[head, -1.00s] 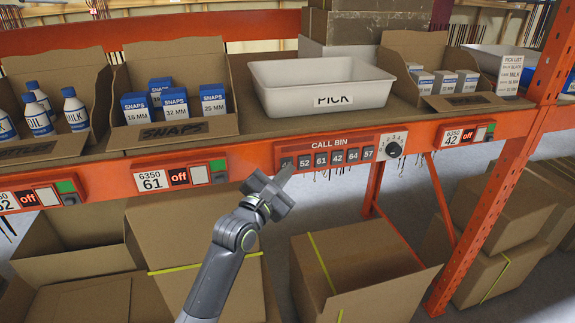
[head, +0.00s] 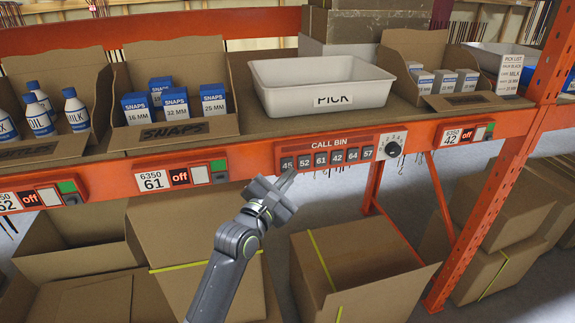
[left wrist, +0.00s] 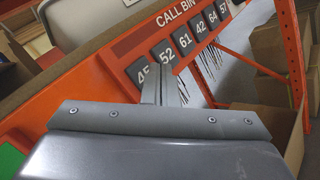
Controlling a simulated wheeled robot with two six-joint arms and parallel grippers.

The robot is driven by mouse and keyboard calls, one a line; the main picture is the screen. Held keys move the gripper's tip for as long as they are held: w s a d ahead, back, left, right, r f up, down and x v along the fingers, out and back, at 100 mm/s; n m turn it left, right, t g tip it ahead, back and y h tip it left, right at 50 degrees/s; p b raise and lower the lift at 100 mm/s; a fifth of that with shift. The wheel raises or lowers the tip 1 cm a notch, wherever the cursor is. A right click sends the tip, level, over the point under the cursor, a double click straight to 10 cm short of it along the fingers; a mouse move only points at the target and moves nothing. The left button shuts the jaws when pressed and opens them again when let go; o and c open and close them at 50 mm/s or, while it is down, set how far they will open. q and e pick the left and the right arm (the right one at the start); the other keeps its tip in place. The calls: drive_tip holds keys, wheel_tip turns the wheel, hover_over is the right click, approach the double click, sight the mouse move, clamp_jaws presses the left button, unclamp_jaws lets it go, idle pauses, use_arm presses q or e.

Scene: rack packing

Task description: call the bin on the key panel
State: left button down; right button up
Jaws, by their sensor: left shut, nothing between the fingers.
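The CALL BIN key panel (head: 327,156) is on the orange front beam of the shelf. Its dark keys read 45, 52, 61, 42, 64 and 57 from left to right, with a round dial (head: 393,149) at its right. My left gripper (head: 288,180) is shut and empty, its tip just below the 45 key (head: 287,163). In the left wrist view the closed fingers (left wrist: 160,88) point at the panel near the 45 key (left wrist: 142,71) and the 52 key (left wrist: 165,53). I cannot tell whether they touch. My right gripper is not in view.
A white PICK tote (head: 320,85) stands on the shelf above the panel. A box of SNAPS cartons (head: 175,100) and a box of bottles (head: 55,110) are to its left. A 6350 61 label unit (head: 180,177) is left of the panel. Open cardboard boxes (head: 350,265) stand below.

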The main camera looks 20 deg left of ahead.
use_arm(q)
drive_tip(key=shift+s+d+p, duration=0.3)
drive_tip(key=shift+s+d, duration=0.4)
drive_tip(key=shift+s, duration=0.35)
drive_tip(key=shift+s+d+p, duration=0.25)
drive_tip(key=shift+s+d, duration=0.45)
drive_tip(key=shift+s, duration=0.3)
